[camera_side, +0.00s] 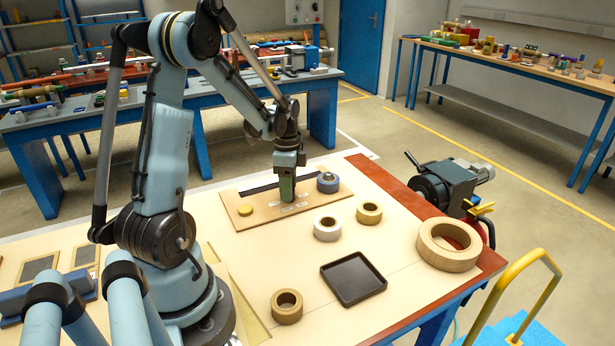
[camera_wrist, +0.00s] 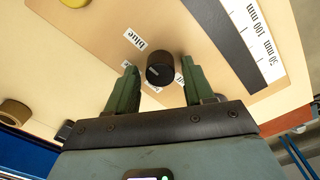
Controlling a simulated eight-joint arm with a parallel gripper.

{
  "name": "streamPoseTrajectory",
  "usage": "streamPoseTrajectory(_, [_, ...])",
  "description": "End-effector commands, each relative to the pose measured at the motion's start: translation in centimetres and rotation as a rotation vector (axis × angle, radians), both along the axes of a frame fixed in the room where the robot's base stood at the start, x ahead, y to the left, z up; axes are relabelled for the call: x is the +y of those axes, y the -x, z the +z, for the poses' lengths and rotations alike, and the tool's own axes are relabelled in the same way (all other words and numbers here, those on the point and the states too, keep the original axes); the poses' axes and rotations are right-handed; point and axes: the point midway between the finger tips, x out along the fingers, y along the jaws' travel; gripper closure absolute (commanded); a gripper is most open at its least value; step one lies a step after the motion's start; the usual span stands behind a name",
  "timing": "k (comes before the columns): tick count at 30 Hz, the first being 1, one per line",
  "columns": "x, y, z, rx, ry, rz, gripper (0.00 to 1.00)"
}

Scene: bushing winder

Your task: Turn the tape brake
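A round black knob (camera_wrist: 160,69), which may be the tape brake, stands on a tan board (camera_side: 245,219) that carries small white labels. In the wrist view the knob lies between the tips of my gripper's green fingers (camera_wrist: 158,76), with a gap visible on each side. My gripper is open and holds nothing. In the side view my gripper (camera_side: 287,192) points straight down at the middle of the board, and the knob is hidden behind it. The exact height of the fingertips over the board is unclear.
White (camera_side: 327,236) and tan (camera_side: 369,219) rolls, a large tan ring (camera_side: 448,260), another roll (camera_side: 287,316) and a black tray (camera_side: 353,290) stand nearby. A dark machine (camera_side: 445,185) is at the right edge.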

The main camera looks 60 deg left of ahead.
Motion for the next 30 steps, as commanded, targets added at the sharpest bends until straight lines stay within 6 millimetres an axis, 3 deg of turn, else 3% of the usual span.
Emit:
streamPoseTrajectory(14, [0.0, -0.1, 0.9, -0.002, -0.001, 0.002, 0.40])
streamPoseTrajectory(30, [0.2, -0.1, 9.5, -0.001, 0.000, 0.001, 0.40])
